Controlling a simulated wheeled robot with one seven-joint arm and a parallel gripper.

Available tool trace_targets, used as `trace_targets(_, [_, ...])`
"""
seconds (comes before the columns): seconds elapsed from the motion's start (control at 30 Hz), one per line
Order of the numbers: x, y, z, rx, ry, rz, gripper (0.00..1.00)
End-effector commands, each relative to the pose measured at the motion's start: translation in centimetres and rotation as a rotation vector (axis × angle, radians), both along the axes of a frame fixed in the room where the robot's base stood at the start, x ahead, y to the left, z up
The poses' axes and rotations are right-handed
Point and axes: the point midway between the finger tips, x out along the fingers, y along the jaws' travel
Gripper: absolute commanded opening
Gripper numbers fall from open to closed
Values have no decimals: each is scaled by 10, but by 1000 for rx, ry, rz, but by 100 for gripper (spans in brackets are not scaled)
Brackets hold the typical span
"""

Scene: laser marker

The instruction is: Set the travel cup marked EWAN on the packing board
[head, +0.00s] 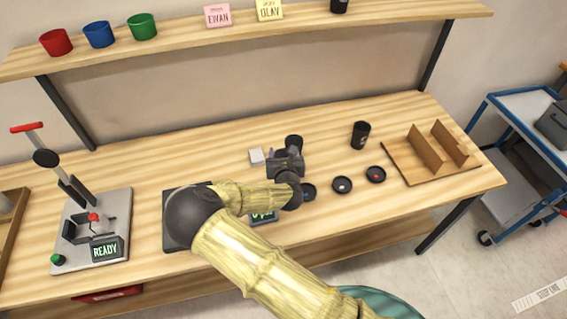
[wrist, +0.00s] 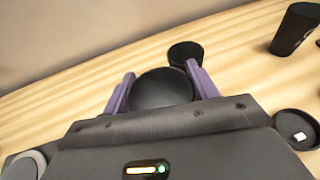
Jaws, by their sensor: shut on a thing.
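My gripper (head: 287,165) is over the middle of the bench. In the wrist view, its purple fingers (wrist: 160,92) are shut on a black round cup (wrist: 162,90), seen from above. No name shows on this cup. Another black cup (wrist: 185,53) stands just behind it. In the head view, a black cup top (head: 294,141) shows behind my gripper; I cannot tell which of the two it is. A third black cup (head: 360,135) with a pale, unreadable mark stands to the right. The packing board (head: 408,174), with upright wooden dividers, lies at the bench's right end.
Black lids with coloured dots lie nearby, one (head: 375,174) red-dotted. The marking machine (head: 90,235) reads READY. The shelf (head: 180,47) holds coloured cups, a pink EWAN card (head: 217,15) and a yellow OLAV card (head: 269,10).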

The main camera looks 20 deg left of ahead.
Motion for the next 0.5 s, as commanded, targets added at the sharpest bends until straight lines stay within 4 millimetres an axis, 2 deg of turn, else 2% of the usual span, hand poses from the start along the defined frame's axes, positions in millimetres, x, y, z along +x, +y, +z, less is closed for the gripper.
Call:
trace_targets(0.03, [0,1,11,4,-3,1,49])
trace_targets(0.2, [0,1,39,2,-2,1,49])
trace_targets(0.3, [0,0,47,0,-1,0,49])
trace_targets(0.5, [0,0,50,-1,0,0,49])
